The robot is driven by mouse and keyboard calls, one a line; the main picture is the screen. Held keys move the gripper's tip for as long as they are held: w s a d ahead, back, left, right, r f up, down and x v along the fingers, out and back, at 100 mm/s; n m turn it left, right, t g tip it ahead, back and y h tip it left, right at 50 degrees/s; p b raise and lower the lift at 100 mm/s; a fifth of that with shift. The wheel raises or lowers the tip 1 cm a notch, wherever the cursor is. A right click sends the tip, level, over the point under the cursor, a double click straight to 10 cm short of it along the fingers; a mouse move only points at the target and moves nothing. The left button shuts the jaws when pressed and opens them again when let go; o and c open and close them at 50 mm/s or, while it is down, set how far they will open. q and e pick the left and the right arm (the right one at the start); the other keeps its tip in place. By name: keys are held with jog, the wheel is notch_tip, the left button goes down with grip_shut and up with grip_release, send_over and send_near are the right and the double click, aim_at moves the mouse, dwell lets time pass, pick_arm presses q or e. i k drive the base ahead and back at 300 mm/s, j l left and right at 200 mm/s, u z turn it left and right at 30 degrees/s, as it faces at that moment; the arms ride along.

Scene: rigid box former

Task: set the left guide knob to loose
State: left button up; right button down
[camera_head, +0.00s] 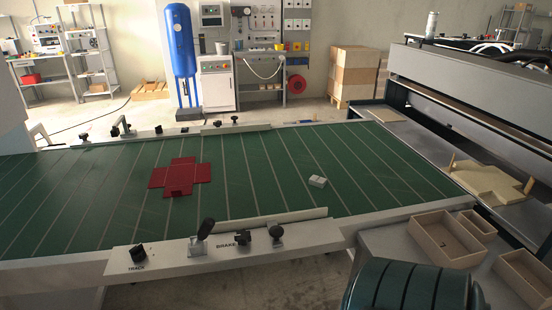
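The near rail (180,257) of the green conveyor carries several black controls. A round knob (138,252) sits above the label TRACK at its left end. A lever with a dark handle (206,228) stands beside the label BRAKE. Right of it are a black knob (243,237) and another clamp-like knob (277,233), near a pale guide bar (262,219). On the far rail, small black knobs (158,129) and (234,120) sit near the far guide bar (224,129). No readable label says which is the left guide knob, and no setting can be read. Neither gripper is in view.
Wooden trays (447,238) and a cream blank (492,182) are at the right. A dark green ribbed rounded object (410,288) fills the bottom right.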

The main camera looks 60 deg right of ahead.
aim_at(243, 237)
jog(key=l+z, duration=0.1)
jog(key=z, duration=1.15)
